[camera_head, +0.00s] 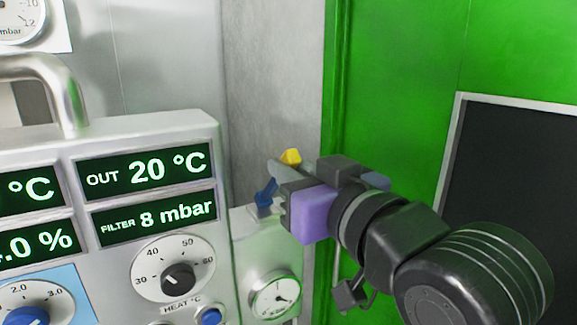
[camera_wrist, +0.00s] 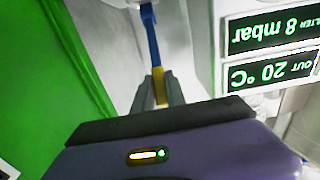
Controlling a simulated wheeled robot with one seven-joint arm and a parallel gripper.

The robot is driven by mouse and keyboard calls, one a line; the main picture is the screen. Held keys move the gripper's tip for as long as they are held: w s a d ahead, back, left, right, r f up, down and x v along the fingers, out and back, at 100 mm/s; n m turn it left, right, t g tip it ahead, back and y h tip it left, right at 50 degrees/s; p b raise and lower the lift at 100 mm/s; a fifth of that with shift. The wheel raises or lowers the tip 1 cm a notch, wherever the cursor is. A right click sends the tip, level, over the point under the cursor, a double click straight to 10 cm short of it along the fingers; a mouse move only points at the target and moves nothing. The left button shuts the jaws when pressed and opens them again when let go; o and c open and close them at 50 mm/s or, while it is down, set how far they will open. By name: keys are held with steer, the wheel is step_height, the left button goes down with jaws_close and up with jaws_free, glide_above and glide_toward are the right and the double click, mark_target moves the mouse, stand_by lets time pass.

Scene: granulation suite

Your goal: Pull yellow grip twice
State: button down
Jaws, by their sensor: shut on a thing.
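The yellow grip (camera_wrist: 159,88) sits at the end of a blue strap or lever (camera_wrist: 151,38) in the wrist view. My gripper (camera_wrist: 159,98) is shut on the yellow grip, with one finger on each side of it. In the head view the yellow grip (camera_head: 290,157) shows just beyond my purple and black gripper (camera_head: 279,178). The blue part (camera_head: 265,191) shows beside it, over the side of the metal cabinet. My gripper hides part of the grip and where the blue part meets it.
The control panel (camera_head: 112,228) with displays, a heat dial (camera_head: 177,279) and a blue knob (camera_head: 27,316) stands at the left. A small gauge (camera_head: 275,297) is below my gripper. A green wall (camera_head: 400,60) with a dark framed panel (camera_head: 520,170) is at the right.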

steer(key=shift+f, duration=0.25)
steer(key=shift+s+d+f+b, duration=0.25)
steer(key=shift+s+f+b, duration=0.1)
steer(key=shift+f, duration=0.15)
steer(key=shift+s+d+f+b, duration=0.25)
steer(key=shift+s+f, duration=0.1)
steer(key=shift+f, duration=0.1)
steer(key=shift+s+d+f+b, duration=0.15)
steer(key=shift+s+f+b, duration=0.1)
steer(key=shift+f+b, duration=0.3)
steer(key=shift+s+d+f+b, duration=0.2)
steer(key=shift+f+b, duration=0.1)
steer(key=shift+f, duration=0.4)
steer(key=c, duration=1)
jaws_free()
steer(key=shift+r, duration=0.1)
steer(key=shift+s, duration=0.1)
